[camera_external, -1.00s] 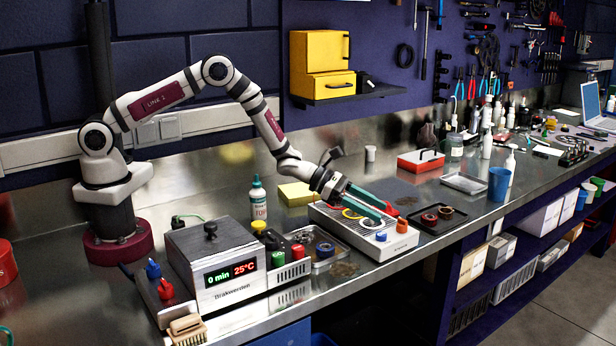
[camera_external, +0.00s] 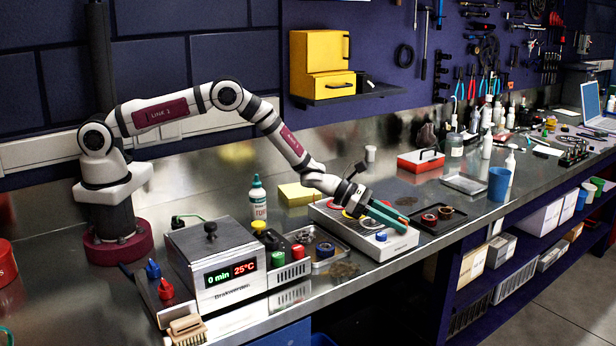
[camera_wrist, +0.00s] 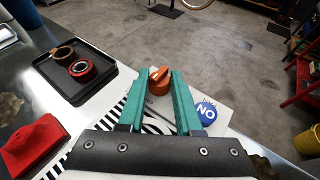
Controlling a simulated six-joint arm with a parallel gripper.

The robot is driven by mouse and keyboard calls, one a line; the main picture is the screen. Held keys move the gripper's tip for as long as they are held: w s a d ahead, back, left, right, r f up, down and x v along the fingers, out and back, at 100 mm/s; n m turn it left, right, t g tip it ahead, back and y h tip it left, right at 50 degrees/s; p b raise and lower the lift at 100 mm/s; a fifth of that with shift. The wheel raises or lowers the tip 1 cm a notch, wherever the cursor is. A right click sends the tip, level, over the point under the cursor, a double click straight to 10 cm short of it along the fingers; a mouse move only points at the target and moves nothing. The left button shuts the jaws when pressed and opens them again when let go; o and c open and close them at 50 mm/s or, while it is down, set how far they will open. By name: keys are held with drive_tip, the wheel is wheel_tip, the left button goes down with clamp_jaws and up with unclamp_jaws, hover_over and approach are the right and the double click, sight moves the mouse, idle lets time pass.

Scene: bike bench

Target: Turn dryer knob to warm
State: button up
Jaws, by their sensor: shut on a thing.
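The dryer (camera_external: 345,232) is a low light-grey box with a slotted top on the bench. Its orange-red knob (camera_wrist: 158,84) shows in the wrist view near the front edge, beside a round blue button (camera_wrist: 206,113) marked ON. My gripper (camera_wrist: 160,76) has its teal fingers on either side of the knob and is shut on it. In the external view my gripper (camera_external: 403,224) is low over the dryer's right front end and its fingers hide the knob. The blue button (camera_external: 381,236) is just left of the fingertips. The knob's setting marks cannot be read.
A black tray with rings (camera_external: 437,218) lies right of the dryer, and in the wrist view it (camera_wrist: 75,70) is at upper left. A display box (camera_external: 222,262) and small coloured pots stand left. The bench's front edge is close to the knob.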

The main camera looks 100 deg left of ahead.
clamp_jaws()
drive_tip(key=shift+r, duration=0.1)
drive_tip(key=shift+w+a+m+g+h, duration=0.15)
drive_tip(key=shift+m+g+h, duration=0.35)
drive_tip(key=shift+m+h, duration=0.8)
drive_tip(key=shift+w+a+m+g+h, duration=0.15)
drive_tip(key=shift+m+g+h, duration=0.35)
drive_tip(key=shift+m+h, duration=1)
drive_tip(key=shift+h, duration=0.1)
drive_tip(key=shift+s+a+g, duration=0.1)
drive_tip(key=shift+s+g, duration=0.15)
drive_tip(key=shift+g, duration=0.15)
drive_tip(key=o, duration=0.9)
unclamp_jaws()
